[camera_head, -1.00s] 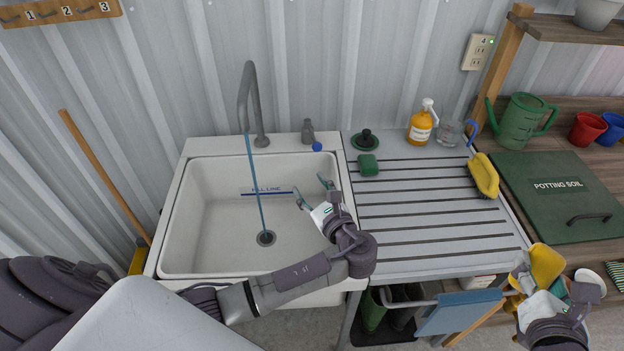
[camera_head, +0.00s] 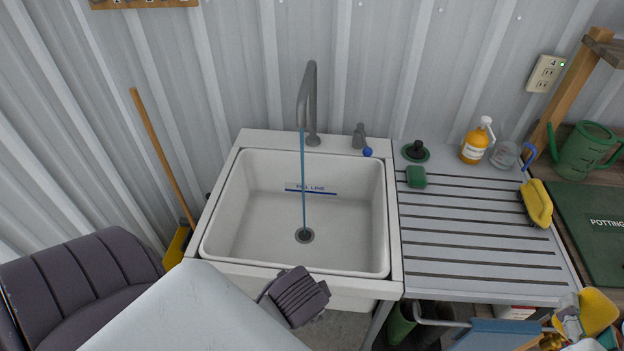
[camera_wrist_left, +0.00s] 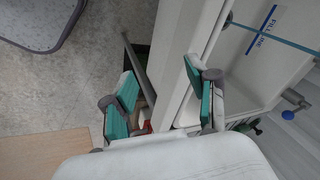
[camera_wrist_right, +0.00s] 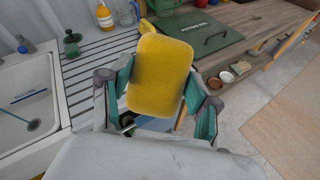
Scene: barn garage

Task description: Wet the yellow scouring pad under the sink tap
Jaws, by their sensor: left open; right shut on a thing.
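The yellow scouring pad (camera_head: 598,309) is in my right gripper (camera_head: 578,322) at the lower right of the head view, in front of the drainboard. In the right wrist view the pad (camera_wrist_right: 160,75) stands upright between the fingers, which are shut on it. The sink (camera_head: 250,215) is left of it, with the grey tap (camera_head: 309,95) at its back. A thin blue stream (camera_head: 303,185) runs from the tap to the drain. The tap's blue-ended lever (camera_head: 366,151) is beside it. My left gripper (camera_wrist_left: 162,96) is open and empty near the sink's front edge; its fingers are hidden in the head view.
A green lid (camera_head: 595,222) lies farther right. The basin is clear.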

